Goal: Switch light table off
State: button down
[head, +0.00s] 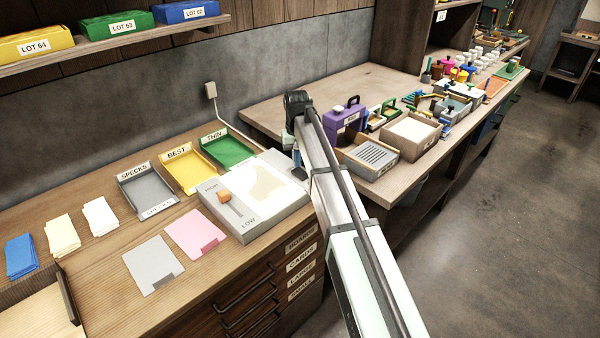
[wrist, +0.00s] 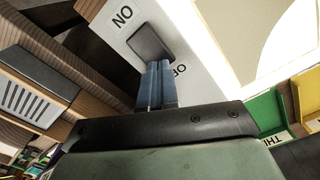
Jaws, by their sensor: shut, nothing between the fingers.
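The light table (head: 290,210) is a pale box with a bright white panel holding a cream shape; the panel also glows at the upper right of the wrist view (wrist: 225,45). A dark rocker switch (wrist: 150,42) sits on its frame, between an ON label (wrist: 122,16) and a partly covered OFF label (wrist: 180,69). My gripper (wrist: 157,66) has its blue fingers together and empty. The fingertips overlap the OFF-side end of the switch in the wrist view; I cannot tell whether they touch. In the head view my gripper (head: 297,163) is mostly hidden behind my arm.
An orange slider (head: 223,197) stands on the table's left side. Labelled trays, grey (head: 148,190), yellow (head: 187,172) and green (head: 228,152), lie behind. A grey sheet (head: 153,264) and a pink sheet (head: 195,234) lie in front. A purple case (head: 345,125) stands right.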

jog(key=shift+f, duration=0.95)
dwell(0.8)
jog(key=shift+r, duration=3.5)
